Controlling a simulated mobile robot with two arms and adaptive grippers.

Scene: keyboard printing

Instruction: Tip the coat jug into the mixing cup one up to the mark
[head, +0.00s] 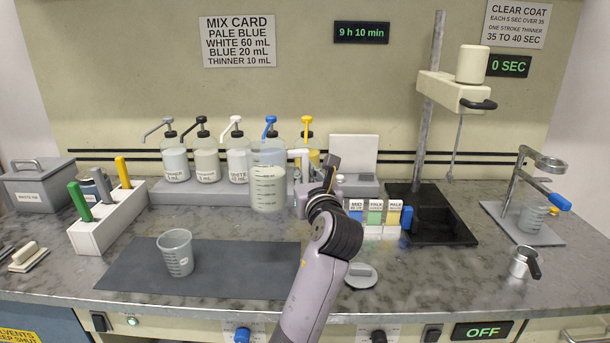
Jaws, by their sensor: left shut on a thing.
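The jug (268,190) is clear, with pale liquid and scale marks. It is upright in the middle of the head view, in front of the pump bottles. My left gripper (306,190) comes to it from the right and is shut on it at its handle side; the fingertips are partly hidden. I cannot tell whether the jug's base touches the bench. A clear, graduated mixing cup (176,254) stands upright on the dark mat (235,272), left of and nearer than the jug. It looks empty. My right gripper is not in view.
Several pump bottles (206,163) stand on a grey riser behind the jug. A white rack (105,222) with coloured-handled tools stands left of the mat. A dark-based stand (432,222) and a cup holder stand (520,222) are at right. The mat's right part is clear.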

